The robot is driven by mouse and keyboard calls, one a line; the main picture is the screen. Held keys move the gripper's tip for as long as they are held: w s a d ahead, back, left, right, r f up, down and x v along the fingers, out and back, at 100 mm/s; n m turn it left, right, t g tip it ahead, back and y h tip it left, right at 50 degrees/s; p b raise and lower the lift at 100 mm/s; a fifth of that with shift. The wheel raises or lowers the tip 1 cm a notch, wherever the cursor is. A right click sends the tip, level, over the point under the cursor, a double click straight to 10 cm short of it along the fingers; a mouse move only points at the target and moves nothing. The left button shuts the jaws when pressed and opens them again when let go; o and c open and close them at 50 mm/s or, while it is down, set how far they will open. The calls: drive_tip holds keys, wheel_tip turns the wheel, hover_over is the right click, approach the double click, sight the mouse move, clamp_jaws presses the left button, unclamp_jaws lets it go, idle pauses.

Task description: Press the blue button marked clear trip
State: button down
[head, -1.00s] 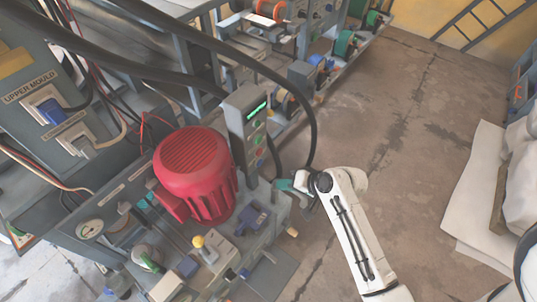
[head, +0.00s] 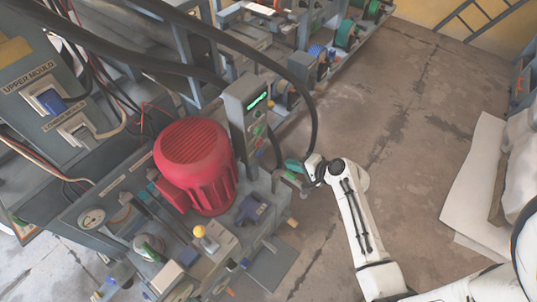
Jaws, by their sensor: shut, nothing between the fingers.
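A grey control box (head: 243,108) with a lit green display (head: 258,100) stands behind the red motor (head: 196,165). Small buttons (head: 258,130) run down its right-hand face below the display; they are too small for me to read any marking. I cannot pick out a blue button marked clear trip. My gripper (head: 291,165) is to the right of the box, beside the lower part of its button face, with teal fingertips. It is shut and empty, and appears apart from the box.
A thick black cable (head: 314,110) arcs down close to my gripper. A yellow-knobbed lever (head: 200,232), a blue-purple block (head: 252,208) and a gauge (head: 92,218) sit on the machine bed. The concrete floor (head: 400,130) to the right is open.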

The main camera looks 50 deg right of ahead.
drive_tip(key=b, duration=0.1)
approach(261, 153)
drive_tip(key=f, duration=0.1)
drive_tip(key=w+f, duration=0.1)
drive_tip(key=f, duration=0.1)
drive_tip(key=shift+w+d+f, duration=0.1)
drive_tip(key=shift+w+f, duration=0.1)
drive_tip(key=w, duration=0.3)
drive_tip(key=shift+w, duration=0.6)
